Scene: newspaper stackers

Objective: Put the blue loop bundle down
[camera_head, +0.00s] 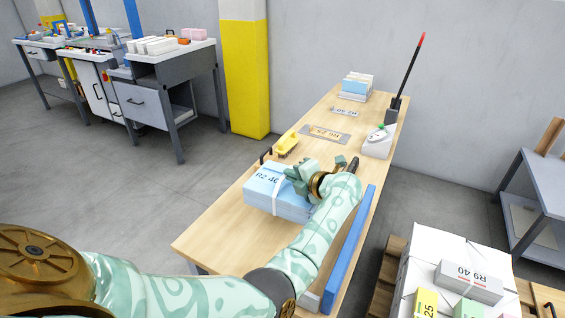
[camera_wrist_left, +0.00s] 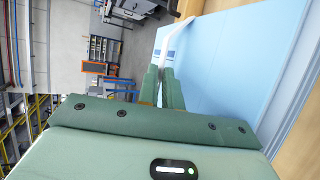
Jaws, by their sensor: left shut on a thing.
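The blue loop bundle (camera_head: 267,196) is a stack of light blue sheets with a white strap and the marking "R2 40". In the head view it is on or just above the wooden table (camera_head: 228,240); I cannot tell whether it touches. My left gripper (camera_head: 296,174) is at its top right side, shut on the white strap. In the left wrist view the left gripper's fingers (camera_wrist_left: 166,88) close together on the white strap (camera_wrist_left: 180,40), beside the bundle's broad blue face (camera_wrist_left: 225,65). My right gripper is not in view.
Farther along the table are a yellow tool (camera_head: 286,143), marked plates (camera_head: 325,134), a white device (camera_head: 378,143) and another bundle (camera_head: 357,84). A blue rail (camera_head: 350,250) runs along the right edge. Labelled packs (camera_head: 469,282) lie on a white-covered stack at right. The near left tabletop is clear.

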